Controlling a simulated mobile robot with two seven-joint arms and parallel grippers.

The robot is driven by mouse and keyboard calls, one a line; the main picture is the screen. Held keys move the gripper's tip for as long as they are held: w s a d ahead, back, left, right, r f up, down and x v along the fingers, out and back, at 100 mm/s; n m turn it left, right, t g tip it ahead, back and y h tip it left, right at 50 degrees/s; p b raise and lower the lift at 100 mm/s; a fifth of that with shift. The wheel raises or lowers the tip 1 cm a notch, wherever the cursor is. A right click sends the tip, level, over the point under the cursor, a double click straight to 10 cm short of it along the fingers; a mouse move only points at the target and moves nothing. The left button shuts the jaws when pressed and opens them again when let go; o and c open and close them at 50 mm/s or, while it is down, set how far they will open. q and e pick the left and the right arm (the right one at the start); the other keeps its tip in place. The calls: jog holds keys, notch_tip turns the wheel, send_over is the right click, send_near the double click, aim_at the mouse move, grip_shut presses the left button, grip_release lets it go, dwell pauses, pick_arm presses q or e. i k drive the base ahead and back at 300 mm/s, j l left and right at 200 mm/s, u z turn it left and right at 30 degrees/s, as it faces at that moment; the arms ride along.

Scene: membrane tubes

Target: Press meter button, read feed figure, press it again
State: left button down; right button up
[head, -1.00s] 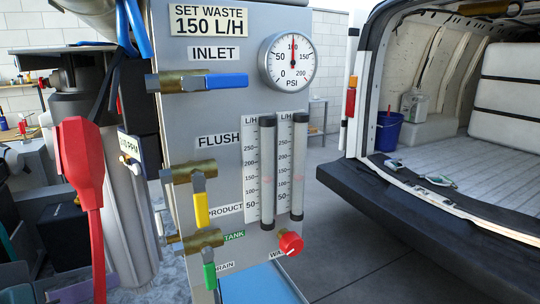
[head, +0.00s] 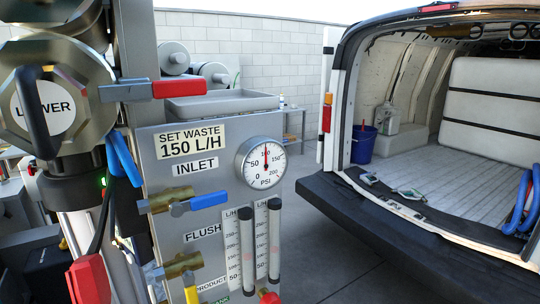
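The meter with its button and the feed figure cannot be made out in this view. A small green light (head: 103,181) glows on a dark part at the left, beside blue hoses (head: 122,158); I cannot tell what it belongs to. The grey panel (head: 210,135) carries the SET WASTE 150 L/H sign (head: 190,140) and a round PSI gauge (head: 260,163) with its needle near 100. Two clear flow tubes (head: 246,250) stand below, their lower ends near the frame's bottom. Neither of my grippers is in view.
A blue-handled INLET valve (head: 208,200) and a yellow-handled valve (head: 191,292) stick out from the panel. A red lever (head: 180,88) sits above it. A large LOWER-labelled housing (head: 45,105) fills the left. The open van (head: 420,240) stands right; pavement between is clear.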

aim_at(130, 258)
jog(key=j, duration=0.6)
jog(key=i+j, duration=0.15)
jog(key=j, duration=0.5)
jog(key=u, duration=0.05)
